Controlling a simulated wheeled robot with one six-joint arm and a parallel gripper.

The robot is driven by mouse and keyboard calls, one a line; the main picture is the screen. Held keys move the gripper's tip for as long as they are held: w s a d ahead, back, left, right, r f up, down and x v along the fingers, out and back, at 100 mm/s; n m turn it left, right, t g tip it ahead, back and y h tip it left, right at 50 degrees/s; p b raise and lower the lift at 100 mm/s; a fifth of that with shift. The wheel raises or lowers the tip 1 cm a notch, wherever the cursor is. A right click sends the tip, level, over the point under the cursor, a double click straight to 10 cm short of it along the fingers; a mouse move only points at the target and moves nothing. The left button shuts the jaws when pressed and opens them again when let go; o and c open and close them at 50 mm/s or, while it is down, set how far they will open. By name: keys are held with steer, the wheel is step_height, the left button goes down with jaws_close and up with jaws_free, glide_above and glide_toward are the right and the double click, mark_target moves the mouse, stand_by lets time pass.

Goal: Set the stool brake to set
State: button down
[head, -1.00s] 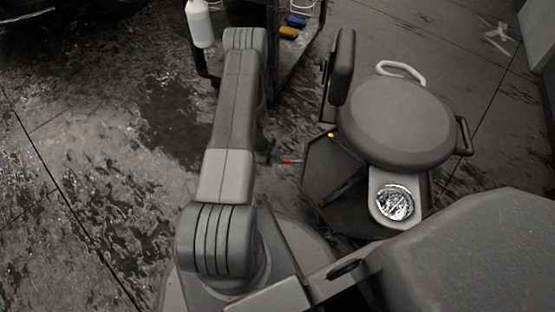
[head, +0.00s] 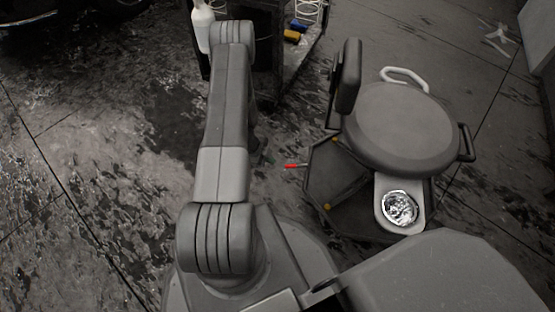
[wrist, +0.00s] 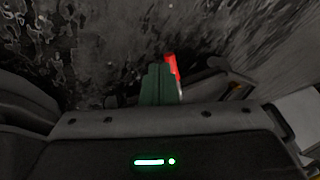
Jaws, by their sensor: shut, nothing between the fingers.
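The stool has a round dark seat (head: 402,128), a backrest and a dark angular base (head: 330,180). A thin lever with a red tip (head: 291,166) sticks out from the base's left side, towards my arm; I take it for the brake lever. Its set position cannot be read. In the wrist view my gripper (wrist: 159,84) shows as dark green fingers, closed together and empty. The red tip (wrist: 171,67) lies just right of the fingers and is partly hidden by them. I cannot tell if they touch. In the head view my arm mostly hides the gripper.
A tray with a shiny metal dish (head: 400,208) juts from the stool's near side. A white curved handle (head: 405,77) stands behind the seat. A dark cart (head: 268,40) with a white spray bottle (head: 202,28) is at the back. The floor left of my arm is clear.

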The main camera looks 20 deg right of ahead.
steer(key=w+a+r+p, duration=0.1)
steer(key=w+a+r, duration=0.1)
steer(key=a, duration=0.3)
steer(key=shift+w+a+r, duration=0.15)
steer(key=shift+w+a, duration=0.05)
